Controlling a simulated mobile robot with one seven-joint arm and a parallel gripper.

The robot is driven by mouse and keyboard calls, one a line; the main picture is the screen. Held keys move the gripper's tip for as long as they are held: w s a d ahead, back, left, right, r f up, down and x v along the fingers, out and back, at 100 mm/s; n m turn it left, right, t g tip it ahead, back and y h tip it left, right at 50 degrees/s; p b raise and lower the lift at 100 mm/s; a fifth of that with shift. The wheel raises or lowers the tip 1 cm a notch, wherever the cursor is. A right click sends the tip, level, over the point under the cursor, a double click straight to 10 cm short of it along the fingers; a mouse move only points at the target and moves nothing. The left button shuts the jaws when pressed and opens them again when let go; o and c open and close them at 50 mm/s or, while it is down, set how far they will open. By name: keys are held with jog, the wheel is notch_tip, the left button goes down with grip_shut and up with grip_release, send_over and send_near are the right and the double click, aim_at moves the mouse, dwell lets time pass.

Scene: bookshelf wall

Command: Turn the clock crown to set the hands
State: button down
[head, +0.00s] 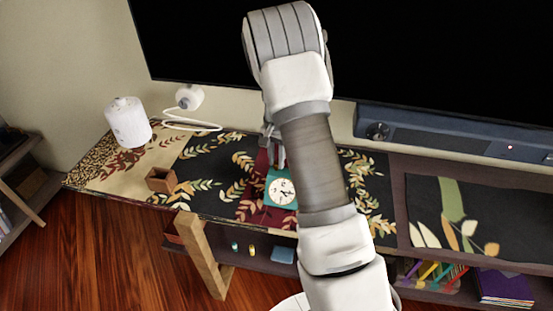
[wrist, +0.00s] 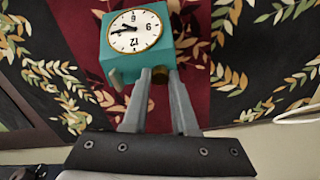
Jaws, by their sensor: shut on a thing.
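The clock is a teal box with a white round face, gold rim, black numerals and black hands. It stands on the patterned shelf top in the head view (head: 270,186), partly behind my arm. In the wrist view the clock (wrist: 105,45) appears upside down at the top. A small brassy crown (wrist: 160,76) shows at its side, between my fingertips. My gripper (wrist: 160,74) is shut on the crown, one finger on either side. In the head view my gripper (head: 272,140) is behind the clock, mostly hidden by my arm.
A small open wooden box (head: 161,180) and a white canister (head: 128,122) stand on the shelf top to the left. A white lamp-like object (head: 190,97) is near the wall. A dark screen (head: 420,50) and a long soundbar (head: 450,135) are behind. Books sit on lower shelves.

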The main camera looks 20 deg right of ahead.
jog(key=c, duration=0.7)
grip_release()
notch_tip(320, 180, up, 17)
jog(key=p, duration=0.2)
jog(key=shift+r, duration=0.2)
